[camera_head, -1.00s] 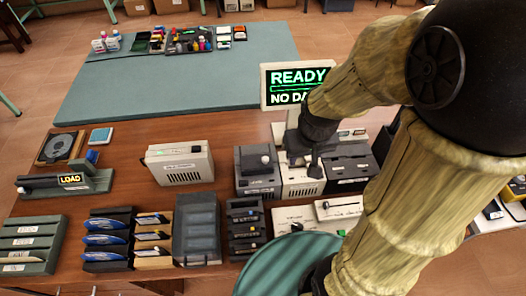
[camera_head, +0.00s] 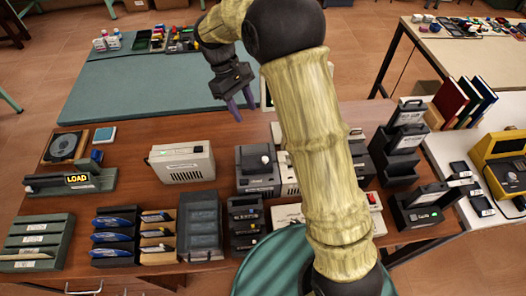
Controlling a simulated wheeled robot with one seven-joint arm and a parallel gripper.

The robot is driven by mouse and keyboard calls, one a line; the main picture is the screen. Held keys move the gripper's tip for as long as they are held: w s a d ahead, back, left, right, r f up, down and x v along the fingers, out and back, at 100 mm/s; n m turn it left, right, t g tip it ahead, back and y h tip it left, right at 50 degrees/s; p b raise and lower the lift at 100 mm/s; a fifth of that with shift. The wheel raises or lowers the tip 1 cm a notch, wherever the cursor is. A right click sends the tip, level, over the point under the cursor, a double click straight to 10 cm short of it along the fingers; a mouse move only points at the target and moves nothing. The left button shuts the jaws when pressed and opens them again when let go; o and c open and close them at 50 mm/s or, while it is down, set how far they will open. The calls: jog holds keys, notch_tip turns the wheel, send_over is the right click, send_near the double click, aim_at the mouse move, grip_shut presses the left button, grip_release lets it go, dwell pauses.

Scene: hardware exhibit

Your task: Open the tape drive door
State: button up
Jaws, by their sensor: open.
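No label that I can read tells which box is the tape drive. Candidates are a dark grey box with a pale round knob (camera_head: 258,172), a cream box (camera_head: 290,178) mostly behind my arm, and a beige box with a slotted front (camera_head: 182,162) to the left. Black units with raised lids stand at right, one (camera_head: 424,205) nearer and another (camera_head: 402,140) behind. My gripper (camera_head: 242,106) is open and empty, pointing down above the far part of the table. It is apart from all the boxes. My arm hides the middle of the row.
Racks (camera_head: 35,243) and a grey bin (camera_head: 200,225) line the front edge. The teal mat (camera_head: 145,88) has a wide bare area. Books (camera_head: 465,100) and a yellow device (camera_head: 500,150) are at right.

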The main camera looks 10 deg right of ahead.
aim_at(265, 158)
jog(key=shift+f, duration=0.15)
jog(key=p+x, duration=0.3)
jog(key=x, duration=1.4)
jog(key=shift+d+f, duration=0.1)
grip_shut()
